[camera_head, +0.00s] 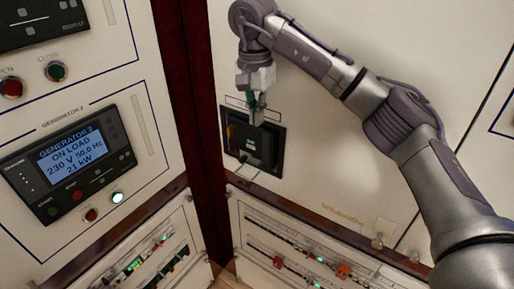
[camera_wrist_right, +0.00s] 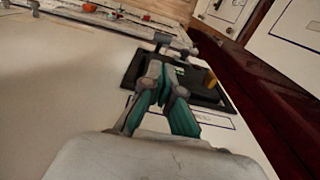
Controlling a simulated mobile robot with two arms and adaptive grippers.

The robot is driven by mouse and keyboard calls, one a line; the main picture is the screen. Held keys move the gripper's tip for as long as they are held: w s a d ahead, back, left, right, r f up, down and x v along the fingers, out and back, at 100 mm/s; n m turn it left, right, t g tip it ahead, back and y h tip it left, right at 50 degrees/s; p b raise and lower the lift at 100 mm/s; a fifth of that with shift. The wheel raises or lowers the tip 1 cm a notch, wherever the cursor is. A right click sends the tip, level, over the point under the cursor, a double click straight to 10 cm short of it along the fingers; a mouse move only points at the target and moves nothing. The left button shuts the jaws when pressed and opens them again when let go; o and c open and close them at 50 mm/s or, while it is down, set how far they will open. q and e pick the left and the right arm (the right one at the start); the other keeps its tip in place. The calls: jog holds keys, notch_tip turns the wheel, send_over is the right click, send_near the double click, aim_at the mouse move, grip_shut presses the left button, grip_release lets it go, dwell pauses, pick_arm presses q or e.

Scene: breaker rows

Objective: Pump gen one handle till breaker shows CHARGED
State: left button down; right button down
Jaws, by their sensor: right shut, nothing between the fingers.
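The breaker (camera_head: 277,152) is a black unit framed in the white cabinet front, with a dark body and a small lighter mark low on its face. It also shows in the right wrist view (camera_wrist_right: 226,102), with a grey bar across its far side and a yellowish part at its right. My right gripper (camera_head: 257,118) is shut and empty, its teal fingers pointing down at the breaker's upper part. The fingers (camera_wrist_right: 168,72) overlap the breaker in the wrist view; I cannot tell whether they touch its handle. The charge indicator is not readable. My left gripper is out of view.
A Generator 2 panel (camera_head: 72,158) at left reads "ON LOAD, 230 V, 50.0 Hz, 21 kW". Red and green buttons sit above and below it. A dark red post (camera_head: 200,120) separates the cabinets. Lower panels (camera_head: 300,250) carry breaker rows and lit indicators.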

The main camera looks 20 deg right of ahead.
jog(key=p, duration=0.2)
send_near(257, 148)
jog(key=s+f, duration=0.2)
jog(key=f, duration=0.1)
jog(key=s+a+f, duration=0.1)
jog(key=s+f, duration=0.1)
jog(key=s, duration=0.1)
jog(key=shift+a+f, duration=0.15)
jog(key=shift+f, duration=0.25)
